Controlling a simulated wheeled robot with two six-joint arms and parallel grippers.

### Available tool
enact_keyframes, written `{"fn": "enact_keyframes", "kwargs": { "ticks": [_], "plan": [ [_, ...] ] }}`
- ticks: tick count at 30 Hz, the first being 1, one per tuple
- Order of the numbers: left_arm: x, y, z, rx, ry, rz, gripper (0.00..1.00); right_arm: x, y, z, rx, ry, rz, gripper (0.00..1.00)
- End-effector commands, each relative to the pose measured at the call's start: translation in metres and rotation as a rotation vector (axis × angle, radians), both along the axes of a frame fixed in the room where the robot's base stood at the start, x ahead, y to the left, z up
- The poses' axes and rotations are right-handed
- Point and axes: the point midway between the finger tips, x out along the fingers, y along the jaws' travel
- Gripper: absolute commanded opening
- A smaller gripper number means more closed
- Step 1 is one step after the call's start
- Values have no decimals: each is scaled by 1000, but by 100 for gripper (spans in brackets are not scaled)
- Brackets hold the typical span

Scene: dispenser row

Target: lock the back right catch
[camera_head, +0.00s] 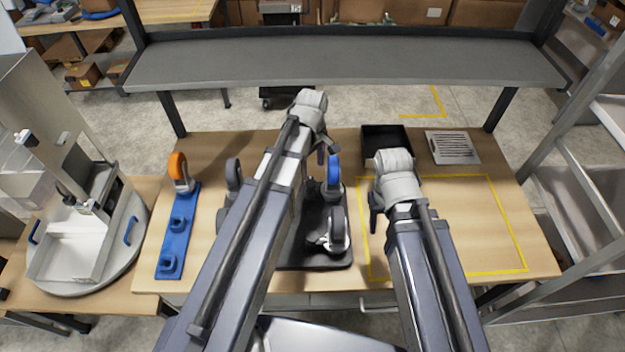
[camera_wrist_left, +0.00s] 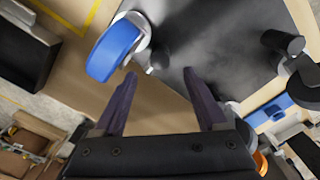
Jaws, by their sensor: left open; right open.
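A dark plate (camera_head: 320,258) with several casters lies on the table. Its back right caster has a blue wheel (camera_head: 334,170); that wheel also shows in the left wrist view (camera_wrist_left: 115,50), with a small pale lever-like part (camera_wrist_left: 149,68) beside it. Whether that part is the catch, and its setting, I cannot tell. My left gripper (camera_head: 325,153) is open and empty, just behind and above the blue wheel. A front right caster (camera_head: 337,229) has a dark wheel. My left arm hides the plate's left part. My right gripper (camera_head: 374,208) is open, right of the plate.
A blue rack (camera_head: 177,228) with an orange-wheeled caster (camera_head: 179,167) lies at left. A black tray (camera_head: 372,137) and a slotted metal plate (camera_head: 452,147) lie at the back right. A shelf (camera_head: 345,65) spans above the rear. The yellow-outlined area (camera_head: 470,225) is largely clear.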

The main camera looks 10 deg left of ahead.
Motion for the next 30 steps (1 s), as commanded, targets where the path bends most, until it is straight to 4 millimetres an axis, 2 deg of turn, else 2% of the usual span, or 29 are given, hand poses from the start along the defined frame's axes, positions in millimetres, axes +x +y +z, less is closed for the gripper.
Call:
{"fn": "enact_keyframes", "kwargs": {
  "ticks": [8,19,23,30],
  "plan": [
    [0,0,-25,0,0,0,74,0,0,-25,-1,0,4,50],
    [0,0,-71,0,0,0,74,0,0,-71,-2,1,12,50],
    [0,0,-77,0,0,0,74,0,0,-77,-2,1,11,50],
    [0,0,-76,0,0,0,74,0,0,-76,-2,1,11,50]
  ]
}}
